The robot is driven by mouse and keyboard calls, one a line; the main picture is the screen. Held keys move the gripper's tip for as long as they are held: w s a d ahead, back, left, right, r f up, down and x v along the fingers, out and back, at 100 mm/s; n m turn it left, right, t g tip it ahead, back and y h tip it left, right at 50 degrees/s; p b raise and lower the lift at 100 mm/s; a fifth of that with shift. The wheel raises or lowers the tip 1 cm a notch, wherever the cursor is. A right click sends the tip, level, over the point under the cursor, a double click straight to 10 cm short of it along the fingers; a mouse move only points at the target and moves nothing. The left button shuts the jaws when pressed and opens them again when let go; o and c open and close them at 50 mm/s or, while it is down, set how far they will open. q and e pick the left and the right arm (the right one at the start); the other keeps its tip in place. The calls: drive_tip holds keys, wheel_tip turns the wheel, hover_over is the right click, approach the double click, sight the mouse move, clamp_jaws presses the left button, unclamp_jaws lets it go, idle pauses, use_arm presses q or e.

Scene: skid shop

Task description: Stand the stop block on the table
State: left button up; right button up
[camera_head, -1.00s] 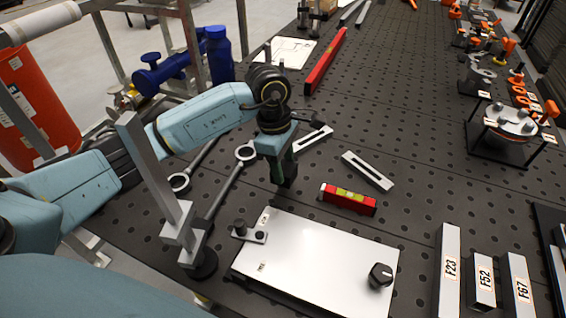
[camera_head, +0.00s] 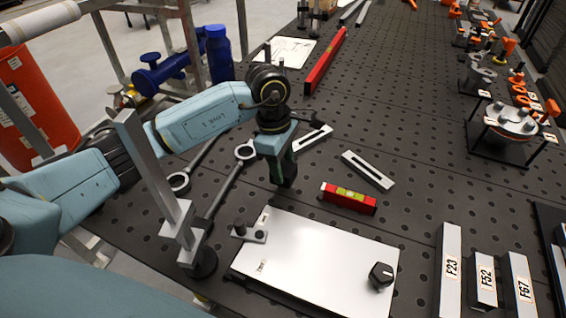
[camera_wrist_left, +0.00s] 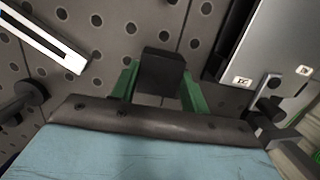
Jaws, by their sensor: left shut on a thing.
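My left gripper (camera_head: 283,165) points down over the perforated table, just behind the white plate. In the left wrist view, its green fingers (camera_wrist_left: 159,90) are shut on a dark block, which I take to be the stop block (camera_wrist_left: 163,66). In the head view, the dark lower end of the block (camera_head: 288,180) shows below the fingers. It looks upright, close to the table top (camera_head: 310,195); I cannot tell whether it touches. The upper part of the block is hidden by the fingers. My right gripper is not in view.
A white plate (camera_head: 320,255) with a black knob (camera_head: 381,275) lies in front. A red level (camera_head: 348,198) and a slotted bar (camera_head: 368,171) lie to the right. Spanners (camera_head: 228,185) and a metal post (camera_head: 150,175) stand or lie left. Labelled bars (camera_head: 484,275) are front right.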

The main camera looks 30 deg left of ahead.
use_arm(q)
drive_tip(key=shift+f+b, duration=1.3)
drive_tip(key=shift+f, duration=0.1)
drive_tip(key=o, duration=1.1)
drive_tip(key=shift+c, duration=0.2)
drive_tip(key=shift+o, duration=0.2)
drive_tip(key=shift+o, duration=1)
drive_tip(key=shift+r, duration=0.1)
drive_tip(key=shift+a+r+p, duration=0.15)
drive_tip(key=shift+r+p, duration=0.25)
drive_tip(key=shift+r, duration=0.3)
drive_tip(key=shift+a+r+p, duration=0.1)
drive_tip(key=shift+r+p, duration=0.25)
drive_tip(key=shift+r, duration=0.35)
drive_tip(key=shift+r+p, duration=1.1)
drive_tip(key=shift+r, duration=0.9)
